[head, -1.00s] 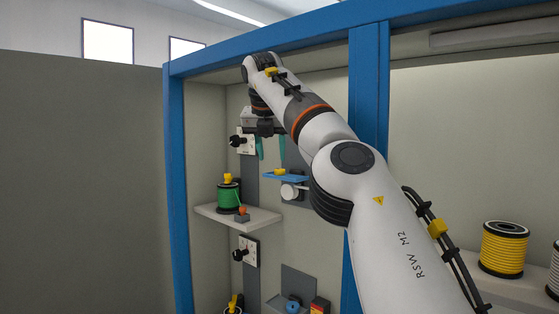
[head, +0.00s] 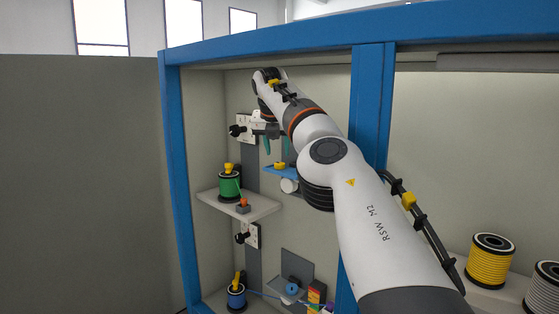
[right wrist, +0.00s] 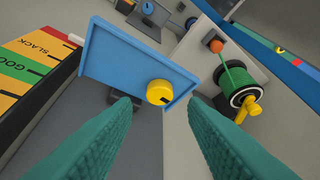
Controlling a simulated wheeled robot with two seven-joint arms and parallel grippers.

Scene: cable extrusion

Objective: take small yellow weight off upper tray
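The small yellow weight (head: 280,165) sits on the blue upper tray (head: 270,170) in the left bay. In the right wrist view the weight (right wrist: 159,93) is a round yellow piece near the edge of the blue tray (right wrist: 125,55). My right gripper (head: 275,145) is just above the tray with its teal fingers apart. In the right wrist view the open fingers (right wrist: 160,105) stand either side of the weight, with gaps; nothing is held. My left gripper is not in view.
A green spool (head: 229,186) with a yellow top stands on a shelf (head: 250,208) left of the tray. A blue spool (head: 236,297) and another tray are below. A blue frame post (head: 368,110) is close to my right arm. Yellow spool (head: 490,260) stands at right.

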